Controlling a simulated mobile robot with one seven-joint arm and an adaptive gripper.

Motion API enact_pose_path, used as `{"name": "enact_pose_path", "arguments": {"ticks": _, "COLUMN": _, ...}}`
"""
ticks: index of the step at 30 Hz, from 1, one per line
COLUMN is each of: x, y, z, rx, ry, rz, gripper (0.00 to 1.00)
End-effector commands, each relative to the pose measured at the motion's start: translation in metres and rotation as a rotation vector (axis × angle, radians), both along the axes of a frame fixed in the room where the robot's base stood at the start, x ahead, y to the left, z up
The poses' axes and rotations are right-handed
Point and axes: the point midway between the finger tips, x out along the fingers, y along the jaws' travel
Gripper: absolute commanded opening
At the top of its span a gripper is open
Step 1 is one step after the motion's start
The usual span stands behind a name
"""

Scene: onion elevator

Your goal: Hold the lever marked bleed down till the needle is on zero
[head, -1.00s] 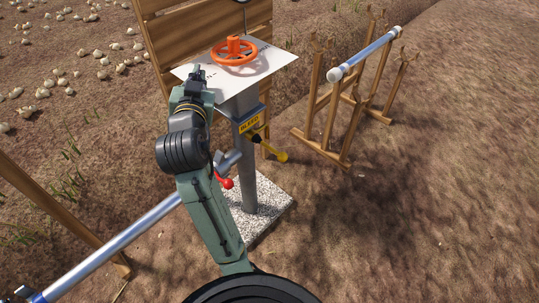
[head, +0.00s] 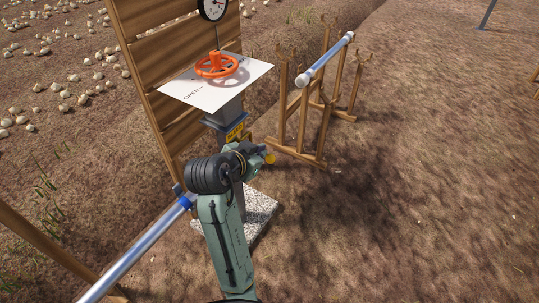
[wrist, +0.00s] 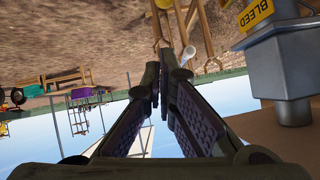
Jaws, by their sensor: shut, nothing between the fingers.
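The yellow bleed lever (head: 269,158) sticks out to the right of the grey post, below the yellow BLEED label (head: 235,132). The label also shows at the upper right of the wrist view (wrist: 258,15). My gripper (wrist: 158,78) is shut and empty, its fingertips close together. In the head view it is beside the lever, and the wrist hides much of the lever's shaft; I cannot tell whether they touch. The round gauge (head: 213,8) is at the top of the head view, partly cut off. Its needle is too small to read.
An orange handwheel (head: 215,65) sits on the white plate (head: 215,88) above the lever. A wooden rack (head: 315,110) carrying a pipe (head: 325,60) stands to the right. A slatted wooden board (head: 165,75) stands behind. The soil at lower right is clear.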

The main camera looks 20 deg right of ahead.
Motion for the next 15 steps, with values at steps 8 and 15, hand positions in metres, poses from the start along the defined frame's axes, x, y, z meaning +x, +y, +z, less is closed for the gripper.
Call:
{"name": "enact_pose_path", "arguments": {"ticks": 8, "x": 0.004, "y": -0.003, "z": -0.002, "rx": -0.002, "ry": 0.000, "rz": 0.002, "gripper": 0.00}}
{"name": "enact_pose_path", "arguments": {"ticks": 15, "x": 0.026, "y": -0.027, "z": -0.023, "rx": -0.001, "ry": 0.002, "rz": -0.002, "gripper": 0.00}}
